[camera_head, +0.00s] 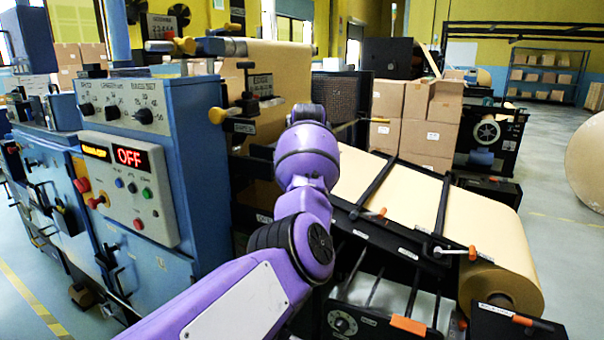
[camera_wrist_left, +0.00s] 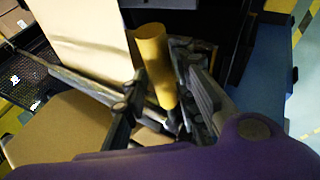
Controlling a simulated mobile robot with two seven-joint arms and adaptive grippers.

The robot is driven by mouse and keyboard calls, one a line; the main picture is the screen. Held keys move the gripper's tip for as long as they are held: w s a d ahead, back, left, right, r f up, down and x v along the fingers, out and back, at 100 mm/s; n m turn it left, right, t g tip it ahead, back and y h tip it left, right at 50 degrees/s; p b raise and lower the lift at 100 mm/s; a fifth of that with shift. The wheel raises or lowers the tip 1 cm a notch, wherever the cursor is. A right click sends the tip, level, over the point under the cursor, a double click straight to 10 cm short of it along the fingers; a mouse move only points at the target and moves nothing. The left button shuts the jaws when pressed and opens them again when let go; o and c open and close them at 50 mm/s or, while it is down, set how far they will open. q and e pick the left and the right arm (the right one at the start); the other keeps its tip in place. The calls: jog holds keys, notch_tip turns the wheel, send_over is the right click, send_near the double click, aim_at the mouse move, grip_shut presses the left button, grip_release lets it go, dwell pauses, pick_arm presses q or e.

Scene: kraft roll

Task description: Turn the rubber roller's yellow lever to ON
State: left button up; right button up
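My left gripper (camera_wrist_left: 165,115) is open in the left wrist view, one dark finger on each side. A thick yellow cylinder (camera_wrist_left: 157,65) lies beyond and between the fingers; its lower end reaches toward the gap. I cannot tell whether it is the lever or whether a finger touches it. In the head view my purple left arm reaches to the machine's middle, and its wrist hides the fingers. A yellow-knobbed lever (camera_head: 217,115) sticks out left of the wrist, and another yellow knob (camera_head: 187,45) is higher up. Their labels are too small to read. My right gripper is not in view.
A blue control cabinet (camera_head: 200,150) with a panel reading OFF (camera_head: 130,157) stands left of my arm. Kraft paper (camera_head: 480,225) runs over the machine at right, crossed by black bars with orange-tipped handles (camera_head: 465,253). Cardboard boxes (camera_head: 430,105) are stacked behind.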

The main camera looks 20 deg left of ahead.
pick_arm(q)
jog(key=shift+s, duration=0.1)
jog(key=v, duration=1.2)
